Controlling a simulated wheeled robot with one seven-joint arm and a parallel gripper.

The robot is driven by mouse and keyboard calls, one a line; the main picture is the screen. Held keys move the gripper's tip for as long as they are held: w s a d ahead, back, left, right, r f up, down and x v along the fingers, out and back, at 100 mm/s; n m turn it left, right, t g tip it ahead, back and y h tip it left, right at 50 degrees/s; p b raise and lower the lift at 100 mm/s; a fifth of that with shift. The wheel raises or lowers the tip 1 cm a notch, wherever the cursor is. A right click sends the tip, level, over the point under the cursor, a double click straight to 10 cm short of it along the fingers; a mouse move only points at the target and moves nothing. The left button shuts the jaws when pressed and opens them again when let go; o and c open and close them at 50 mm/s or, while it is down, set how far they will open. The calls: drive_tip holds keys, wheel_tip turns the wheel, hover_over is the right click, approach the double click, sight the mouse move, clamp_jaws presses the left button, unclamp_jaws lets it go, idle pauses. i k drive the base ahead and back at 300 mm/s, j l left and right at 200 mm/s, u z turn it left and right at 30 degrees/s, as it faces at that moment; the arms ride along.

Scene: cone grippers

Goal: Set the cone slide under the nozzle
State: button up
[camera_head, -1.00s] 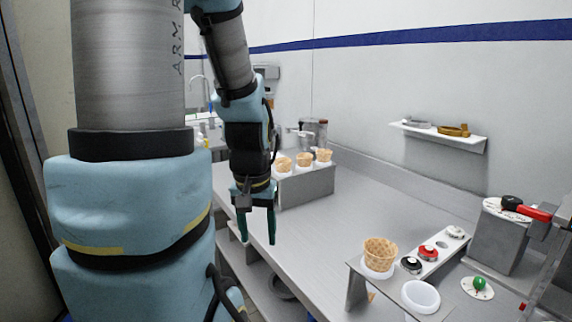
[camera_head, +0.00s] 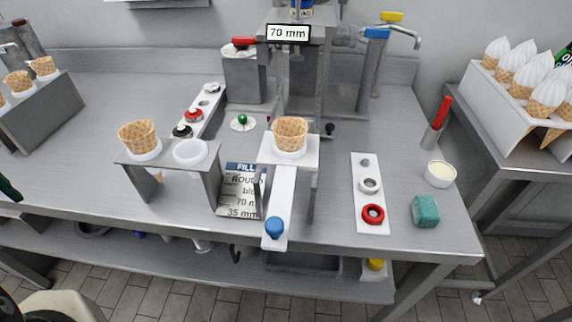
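The cone slide is a long white strip (camera_head: 282,192) with a blue knob (camera_head: 274,227) at its front end, pulled out toward the counter's front edge. A waffle cone (camera_head: 290,133) stands upright in a white ring at its back, in front of the machine (camera_head: 297,60) with the "70 mm" sign. The nozzle is not clearly visible; the machine's top is cut off.
Left of the slide, a small stand (camera_head: 165,160) holds another cone (camera_head: 138,136) and an empty white ring (camera_head: 190,151), beside a FILL card (camera_head: 240,190). Right are a white strip with rings (camera_head: 370,195), a green sponge (camera_head: 425,211) and a cream bowl (camera_head: 440,174).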

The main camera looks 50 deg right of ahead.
sight(276, 231)
drive_tip(key=k+u, duration=0.1)
drive_tip(key=u, duration=0.6)
drive_tip(key=k+u, duration=0.15)
drive_tip(key=u, duration=0.2)
drive_tip(key=k+j+u, duration=0.3)
drive_tip(key=k, duration=0.25)
drive_tip(key=k+j+u, duration=0.3)
drive_tip(key=k, duration=0.25)
drive_tip(key=k+j, duration=0.15)
drive_tip(key=k, duration=0.15)
